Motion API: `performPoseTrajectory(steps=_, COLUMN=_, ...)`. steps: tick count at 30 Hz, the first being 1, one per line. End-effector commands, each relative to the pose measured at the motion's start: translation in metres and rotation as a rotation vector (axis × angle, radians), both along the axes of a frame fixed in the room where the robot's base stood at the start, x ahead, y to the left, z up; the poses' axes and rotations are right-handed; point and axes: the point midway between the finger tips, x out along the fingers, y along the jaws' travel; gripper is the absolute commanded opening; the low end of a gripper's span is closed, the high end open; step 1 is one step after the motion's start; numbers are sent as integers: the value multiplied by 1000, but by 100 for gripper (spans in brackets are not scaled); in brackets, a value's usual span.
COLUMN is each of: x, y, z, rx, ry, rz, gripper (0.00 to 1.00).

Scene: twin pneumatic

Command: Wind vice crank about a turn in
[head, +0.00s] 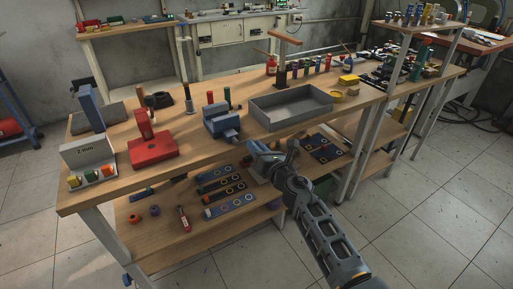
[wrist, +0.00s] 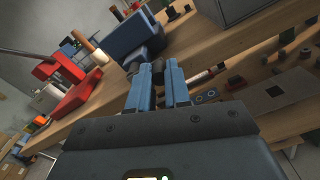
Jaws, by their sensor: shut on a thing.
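The blue vice (head: 222,124) stands near the front edge of the workbench. It also shows in the wrist view (wrist: 134,34), just beyond my fingers. My gripper (head: 254,146) is in front of the vice, at the bench's front edge. In the wrist view its two blue fingers (wrist: 161,85) are close together with a narrow gap between them. They are shut on a small grey part at the vice's front, which looks like the crank (wrist: 157,66). Most of the crank is hidden by the fingers, so its angle cannot be told.
A red block-like fixture (head: 152,148) stands left of the vice, and a grey open tray (head: 290,109) stands to its right. A lower shelf (head: 160,236) with plates and small parts lies below the bench edge. The floor in front is clear.

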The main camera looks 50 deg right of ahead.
Motion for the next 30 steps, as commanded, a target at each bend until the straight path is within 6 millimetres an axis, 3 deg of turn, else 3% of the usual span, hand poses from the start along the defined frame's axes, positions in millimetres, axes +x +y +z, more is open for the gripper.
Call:
performPoseTrajectory(steps=14, x=0, y=0, z=-5, rx=103, ry=-29, rz=-1, gripper=0)
performPoseTrajectory(steps=30, x=2, y=8, z=-25, rx=564, ry=-161, rz=-1, gripper=0)
